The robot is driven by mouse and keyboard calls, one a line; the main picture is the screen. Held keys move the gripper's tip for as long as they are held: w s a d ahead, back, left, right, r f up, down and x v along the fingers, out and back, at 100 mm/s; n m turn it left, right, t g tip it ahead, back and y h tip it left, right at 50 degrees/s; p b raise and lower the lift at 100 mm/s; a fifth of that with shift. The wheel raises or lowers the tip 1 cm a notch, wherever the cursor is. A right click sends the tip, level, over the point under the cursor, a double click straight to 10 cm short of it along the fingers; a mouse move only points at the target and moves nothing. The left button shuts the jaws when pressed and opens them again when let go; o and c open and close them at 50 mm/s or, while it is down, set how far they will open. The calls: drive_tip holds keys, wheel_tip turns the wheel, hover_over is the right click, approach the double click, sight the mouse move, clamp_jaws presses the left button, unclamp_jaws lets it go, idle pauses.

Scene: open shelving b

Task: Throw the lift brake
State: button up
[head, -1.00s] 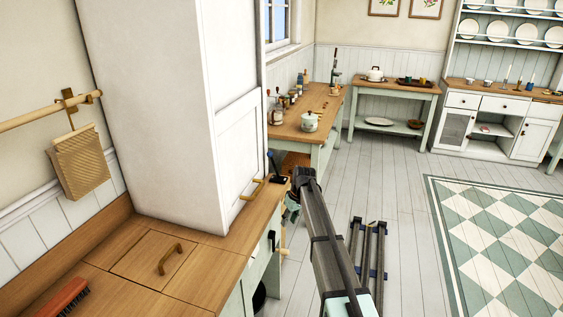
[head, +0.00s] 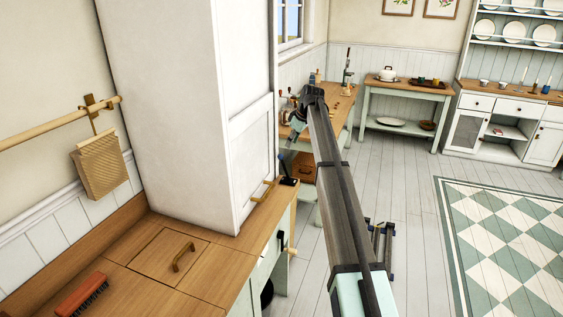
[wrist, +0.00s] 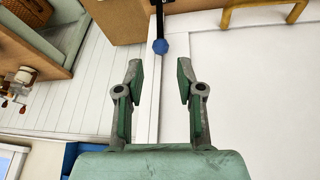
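The lift brake appears to be the dark lever with a blue ball knob (wrist: 160,46). In the wrist view the knob is just beyond my fingertips, roughly midway between them and not touching either. Its thin dark rod runs up toward the top edge. In the head view its black base (head: 289,182) sits at the far end of the wooden counter, by the tall white cabinet. My gripper (wrist: 160,75) is open and empty. In the head view my gripper is above the base, and it and my arm make the upper lever hard to make out.
The white cabinet (head: 170,100) stands close on the left, with a brass handle (wrist: 265,14) near the lever. A worktable (head: 340,112) with jars and a mill is behind. The counter (head: 215,262) holds a red brush (head: 82,294). Plank floor lies open to the right.

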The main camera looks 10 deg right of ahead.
drive_tip(key=p+x, duration=0.3)
drive_tip(key=x, duration=1)
drive_tip(key=shift+a+f+p, duration=0.1)
drive_tip(key=shift+f+p, duration=0.05)
drive_tip(key=shift+p, duration=0.15)
drive_tip(key=shift+c, duration=0.3)
drive_tip(key=shift+w, duration=0.1)
clamp_jaws()
